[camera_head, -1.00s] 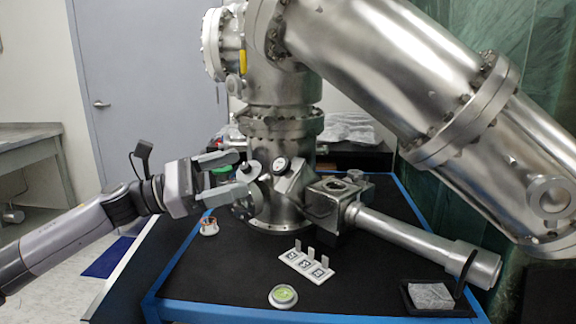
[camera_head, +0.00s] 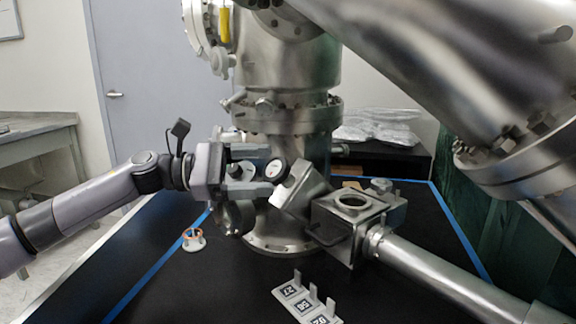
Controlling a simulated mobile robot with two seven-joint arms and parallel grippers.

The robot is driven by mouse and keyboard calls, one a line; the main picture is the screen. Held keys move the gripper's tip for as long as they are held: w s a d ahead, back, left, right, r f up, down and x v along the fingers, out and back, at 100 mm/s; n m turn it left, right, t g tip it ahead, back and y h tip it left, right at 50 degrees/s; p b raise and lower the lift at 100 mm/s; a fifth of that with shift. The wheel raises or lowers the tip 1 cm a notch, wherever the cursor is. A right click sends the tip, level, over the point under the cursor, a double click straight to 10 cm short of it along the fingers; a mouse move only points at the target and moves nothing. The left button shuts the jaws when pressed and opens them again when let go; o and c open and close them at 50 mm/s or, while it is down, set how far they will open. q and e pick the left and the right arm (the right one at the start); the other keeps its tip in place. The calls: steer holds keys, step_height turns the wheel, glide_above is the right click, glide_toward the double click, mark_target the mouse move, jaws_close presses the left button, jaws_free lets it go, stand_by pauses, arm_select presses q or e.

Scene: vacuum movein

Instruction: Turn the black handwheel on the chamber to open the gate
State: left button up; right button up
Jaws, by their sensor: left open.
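The steel chamber (camera_head: 300,160) stands on the black tabletop. My left gripper (camera_head: 262,170) is level, with its open fingers pointing right at the chamber's left side. A small dark, round knob-like part (camera_head: 235,171) shows between the fingers, apart from both as far as I can see. I cannot tell whether it is the black handwheel. A dark round flange (camera_head: 236,217) shows below the lower finger. The gate is not clearly visible. My right gripper is out of view.
A steel box (camera_head: 352,218) with a round top opening and a black lever juts from the chamber's right. A large steel tube (camera_head: 440,60) crosses the upper right.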

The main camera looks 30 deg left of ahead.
mark_target(275, 168)
arm_select(q)
steer(key=x, duration=0.4)
steer(key=shift+r+p, duration=0.15)
steer(key=shift+p, duration=0.25)
steer(key=shift+w+d, duration=0.3)
steer(key=shift+d, duration=0.2)
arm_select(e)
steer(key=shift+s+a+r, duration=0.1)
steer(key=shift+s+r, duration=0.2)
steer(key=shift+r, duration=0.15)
arm_select(q)
steer(key=c, duration=1)
steer(key=shift+o, duration=0.2)
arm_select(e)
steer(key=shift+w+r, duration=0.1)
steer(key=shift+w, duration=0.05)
